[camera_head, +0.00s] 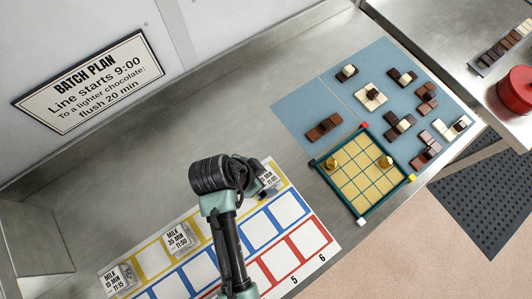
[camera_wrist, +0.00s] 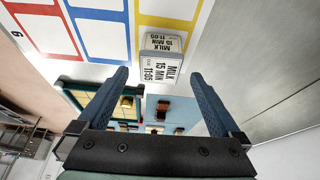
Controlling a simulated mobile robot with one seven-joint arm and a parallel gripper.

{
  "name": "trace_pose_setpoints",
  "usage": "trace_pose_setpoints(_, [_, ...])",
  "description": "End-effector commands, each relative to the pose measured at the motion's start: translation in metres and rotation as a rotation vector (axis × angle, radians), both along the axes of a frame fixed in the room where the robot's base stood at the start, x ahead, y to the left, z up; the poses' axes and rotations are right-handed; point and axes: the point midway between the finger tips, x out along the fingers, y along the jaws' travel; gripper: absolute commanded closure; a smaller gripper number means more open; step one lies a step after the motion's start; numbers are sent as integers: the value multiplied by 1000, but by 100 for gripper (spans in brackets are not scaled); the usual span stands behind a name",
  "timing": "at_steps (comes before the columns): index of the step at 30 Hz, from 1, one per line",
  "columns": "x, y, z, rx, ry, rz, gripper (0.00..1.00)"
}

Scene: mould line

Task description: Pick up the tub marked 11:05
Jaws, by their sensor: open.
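The tub marked 11:05 (camera_wrist: 162,62) is a small white block labelled "MILK 15 MIN 11:05" in the wrist view. It stands on the sheet of coloured squares, at the end of its yellow row. In the head view the same tub (camera_head: 269,179) shows only partly, beside my gripper (camera_head: 256,184), which hides the rest. In the wrist view my gripper (camera_wrist: 159,77) is open, its two dark blue fingers apart. The tub appears between and beyond the fingertips, and nothing is held. I cannot tell how far the fingertips are from it.
Tubs marked 11:50 (camera_head: 180,238) and 11:15 (camera_head: 117,278) stand farther left in the yellow row. A teal-framed tray (camera_head: 342,205) with gold pieces lies right of the sheet. A blue mat (camera_head: 300,98) holds several chocolates. A batch plan sign (camera_head: 90,82) hangs on the wall.

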Motion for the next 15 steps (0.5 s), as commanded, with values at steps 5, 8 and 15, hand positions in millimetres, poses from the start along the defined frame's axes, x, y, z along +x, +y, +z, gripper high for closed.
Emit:
trace_pose_setpoints(5, [4,-7,-17,-1,4,-2,0])
trace_pose_setpoints(8, [7,-11,-30,0,2,-1,0])
trace_pose_setpoints(15, [11,-15,-44,1,0,-2,0])
